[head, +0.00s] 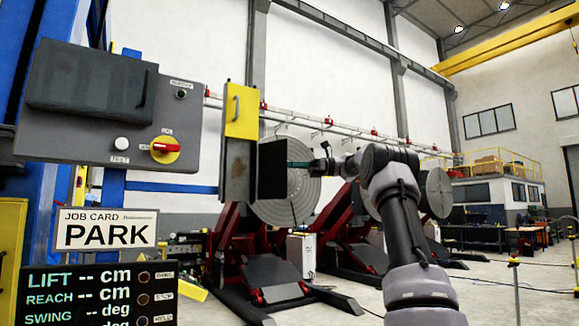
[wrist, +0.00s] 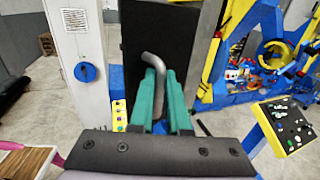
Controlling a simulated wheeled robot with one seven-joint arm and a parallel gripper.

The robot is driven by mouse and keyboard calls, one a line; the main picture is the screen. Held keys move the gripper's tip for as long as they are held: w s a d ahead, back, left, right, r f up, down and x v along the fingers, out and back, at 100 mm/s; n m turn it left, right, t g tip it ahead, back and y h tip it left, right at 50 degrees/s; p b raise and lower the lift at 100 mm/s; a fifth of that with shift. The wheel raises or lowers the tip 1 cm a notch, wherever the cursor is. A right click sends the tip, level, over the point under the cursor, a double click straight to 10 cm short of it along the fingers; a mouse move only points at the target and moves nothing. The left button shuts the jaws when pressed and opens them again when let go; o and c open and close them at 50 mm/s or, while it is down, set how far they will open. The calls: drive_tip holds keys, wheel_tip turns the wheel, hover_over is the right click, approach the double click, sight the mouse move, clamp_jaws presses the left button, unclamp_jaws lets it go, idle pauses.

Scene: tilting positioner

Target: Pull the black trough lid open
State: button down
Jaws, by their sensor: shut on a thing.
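The black lid (head: 271,168) is a dark flat panel standing out to the right of an upright trough (head: 236,165) in the head view. In the wrist view the lid (wrist: 172,28) fills the top middle, with a bent grey handle (wrist: 153,62) on its face. My gripper (wrist: 162,80) has teal fingers, one on each side of the handle, and is shut on it. In the head view my gripper (head: 299,164) reaches the lid's right side from the right. The handle is hidden there.
A yellow lid (head: 241,110) with its own handle sits above the black one. A grey control box (head: 110,105) and a PARK sign (head: 105,230) stand at left. Red-based positioners with round plates (head: 300,195) stand behind. Open floor lies at right.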

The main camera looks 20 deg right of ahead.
drive_tip(key=c, duration=0.9)
unclamp_jaws()
drive_tip(key=shift+w+a+f, duration=0.25)
drive_tip(key=shift+a, duration=0.05)
drive_tip(key=shift+s+d+r, duration=0.1)
drive_tip(key=d, duration=1)
drive_tip(key=shift+s+d, duration=0.4)
